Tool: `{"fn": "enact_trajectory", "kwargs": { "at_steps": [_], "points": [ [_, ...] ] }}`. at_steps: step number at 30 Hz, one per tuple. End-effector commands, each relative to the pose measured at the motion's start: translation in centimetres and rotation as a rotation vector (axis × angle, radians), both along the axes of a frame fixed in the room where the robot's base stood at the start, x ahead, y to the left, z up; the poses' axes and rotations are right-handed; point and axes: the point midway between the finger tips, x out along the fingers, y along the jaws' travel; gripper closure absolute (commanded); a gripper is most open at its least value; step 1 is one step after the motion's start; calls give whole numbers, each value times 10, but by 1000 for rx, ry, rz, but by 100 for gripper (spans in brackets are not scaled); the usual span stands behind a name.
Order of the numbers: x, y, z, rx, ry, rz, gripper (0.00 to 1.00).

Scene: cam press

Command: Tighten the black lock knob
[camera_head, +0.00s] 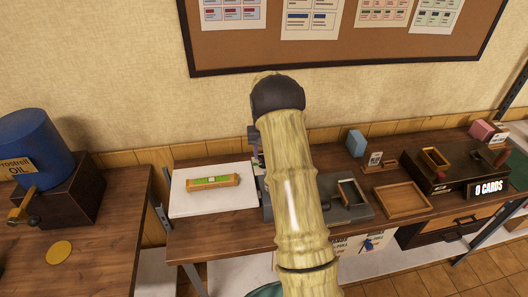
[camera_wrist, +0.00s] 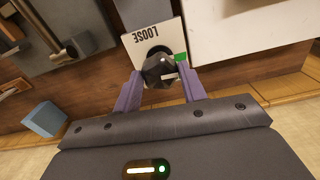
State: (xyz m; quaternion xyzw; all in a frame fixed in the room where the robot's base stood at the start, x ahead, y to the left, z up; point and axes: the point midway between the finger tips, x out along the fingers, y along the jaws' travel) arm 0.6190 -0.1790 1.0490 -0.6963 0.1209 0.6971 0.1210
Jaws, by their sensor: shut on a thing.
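The black lock knob (camera_wrist: 157,70) shows in the wrist view in front of a white plate (camera_wrist: 143,38) that reads "LOOSE". A white line marks the knob's face, and a green patch (camera_wrist: 181,57) is on the plate just to its right. My gripper (camera_wrist: 160,74) has its two purple fingers on either side of the knob and is shut on it. In the head view my arm hides the knob and most of the gripper. The grey press base (camera_head: 345,207) shows to the right of my arm.
A white board (camera_head: 185,200) with an orange level (camera_head: 212,182) lies left of the press. A wooden tray (camera_head: 402,200), a blue block (camera_head: 356,143) and a dark box with a "0 CARDS" sign (camera_head: 487,188) stand to the right. The wall is close behind.

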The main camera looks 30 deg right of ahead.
Motion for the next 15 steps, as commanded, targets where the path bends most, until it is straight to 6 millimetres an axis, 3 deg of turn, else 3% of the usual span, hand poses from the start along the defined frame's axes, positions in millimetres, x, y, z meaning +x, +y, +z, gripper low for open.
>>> {"fn": "enact_trajectory", "kwargs": {
  "at_steps": [15],
  "points": [
    [2,-1,2,-2,-7,-197,81]
  ]
}}
